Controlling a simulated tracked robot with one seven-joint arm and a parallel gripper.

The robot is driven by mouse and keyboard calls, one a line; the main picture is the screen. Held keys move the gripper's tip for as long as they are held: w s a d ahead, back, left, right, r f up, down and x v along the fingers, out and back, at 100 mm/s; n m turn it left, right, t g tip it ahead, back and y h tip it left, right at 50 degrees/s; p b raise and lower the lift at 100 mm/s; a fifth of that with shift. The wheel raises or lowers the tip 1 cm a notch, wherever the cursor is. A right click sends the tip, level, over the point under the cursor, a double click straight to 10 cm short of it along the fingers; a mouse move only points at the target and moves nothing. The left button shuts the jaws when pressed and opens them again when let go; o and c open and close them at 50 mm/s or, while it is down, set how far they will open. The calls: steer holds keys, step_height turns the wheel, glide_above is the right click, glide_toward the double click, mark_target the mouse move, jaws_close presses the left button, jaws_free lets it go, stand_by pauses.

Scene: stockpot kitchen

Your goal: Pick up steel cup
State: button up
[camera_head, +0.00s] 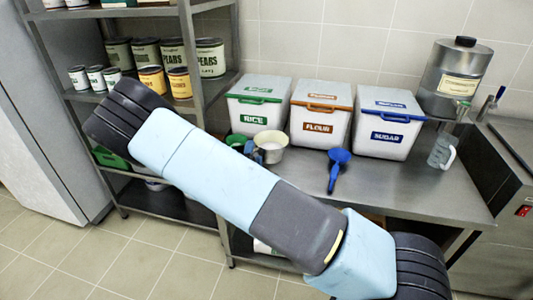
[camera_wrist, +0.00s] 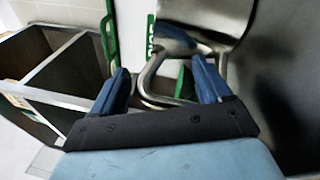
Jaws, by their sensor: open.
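The steel cup (camera_wrist: 206,22) shows in the wrist view as a shiny metal body with a looped handle (camera_wrist: 148,78). The handle lies between the two blue fingers of my gripper (camera_wrist: 160,68), which are apart. I cannot tell whether a finger touches it. In the head view a pale round cup (camera_head: 271,146), likely the same one, stands on the steel counter in front of the bins. My arm crosses in front and hides most of my gripper there.
A green item (camera_head: 236,142) sits left of the cup. Behind are the rice bin (camera_head: 258,92), flour bin (camera_head: 321,100) and sugar bin (camera_head: 392,115). A blue scoop (camera_head: 338,165) lies to the right. The counter (camera_head: 425,195) is clear at front right.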

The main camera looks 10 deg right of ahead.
jaws_close()
stand_by(0.6)
